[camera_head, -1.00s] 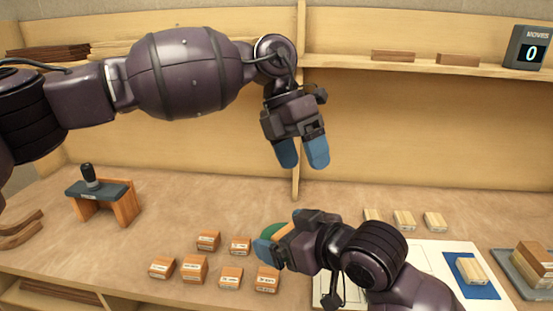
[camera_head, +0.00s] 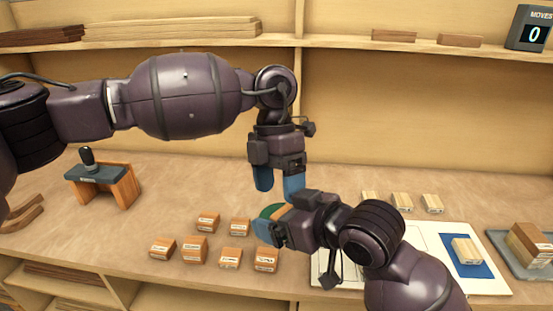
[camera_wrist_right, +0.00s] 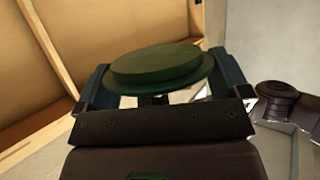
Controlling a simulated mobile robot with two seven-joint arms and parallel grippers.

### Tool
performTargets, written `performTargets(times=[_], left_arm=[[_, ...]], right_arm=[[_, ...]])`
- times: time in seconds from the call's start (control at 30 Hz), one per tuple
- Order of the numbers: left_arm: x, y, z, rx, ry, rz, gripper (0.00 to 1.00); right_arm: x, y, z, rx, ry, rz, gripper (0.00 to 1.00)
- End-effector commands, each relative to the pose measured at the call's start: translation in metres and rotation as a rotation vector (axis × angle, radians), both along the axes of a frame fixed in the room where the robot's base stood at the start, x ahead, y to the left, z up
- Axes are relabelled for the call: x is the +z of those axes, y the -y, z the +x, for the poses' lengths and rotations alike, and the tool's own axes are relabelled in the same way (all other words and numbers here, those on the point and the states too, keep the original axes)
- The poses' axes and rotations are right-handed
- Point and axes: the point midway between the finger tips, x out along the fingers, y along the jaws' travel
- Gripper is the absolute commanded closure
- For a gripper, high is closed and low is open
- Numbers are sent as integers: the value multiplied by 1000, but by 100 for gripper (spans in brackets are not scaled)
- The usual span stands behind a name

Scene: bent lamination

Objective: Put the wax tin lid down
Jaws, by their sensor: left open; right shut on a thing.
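The wax tin lid (camera_wrist_right: 160,68) is a dark green round disc with a raised centre, gripped between the two fingers of my right gripper (camera_wrist_right: 160,82) in the right wrist view. In the head view, only a green part of the lid (camera_head: 270,211) shows between the blue fingers of my right gripper (camera_head: 270,222), above the bench. My left gripper (camera_head: 278,185) is open and empty, fingers pointing down, just behind and above the right gripper. I cannot make out the wax tin itself.
Several small labelled wooden blocks (camera_head: 195,249) stand left of my right gripper. A white sheet (camera_head: 412,235) lies to the right, with a blue pad (camera_head: 480,268) carrying a pale block. A wooden stand (camera_head: 122,187) is at the left. The bench's middle back is clear.

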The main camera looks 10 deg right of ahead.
Motion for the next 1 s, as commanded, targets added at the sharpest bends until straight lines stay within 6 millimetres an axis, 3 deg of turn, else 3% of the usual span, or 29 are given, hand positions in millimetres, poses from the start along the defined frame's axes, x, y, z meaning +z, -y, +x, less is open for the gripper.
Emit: performTargets(times=[0.3, 0.7, 0.93, 1.0], left_arm=[[-34, 1, -12, 0, -1, -1, 25], [-40, 1, -14, -1, 0, 0, 25], [-40, 1, -14, 0, -1, 1, 59], [-40, 1, -14, 1, -1, 1, 60]], right_arm=[[0, 0, 0, 0, 0, 0, 28], [1, 0, 0, 0, 2, 1, 28], [1, 0, 0, 0, 3, 1, 28], [1, 0, 0, 0, 4, 2, 28]])
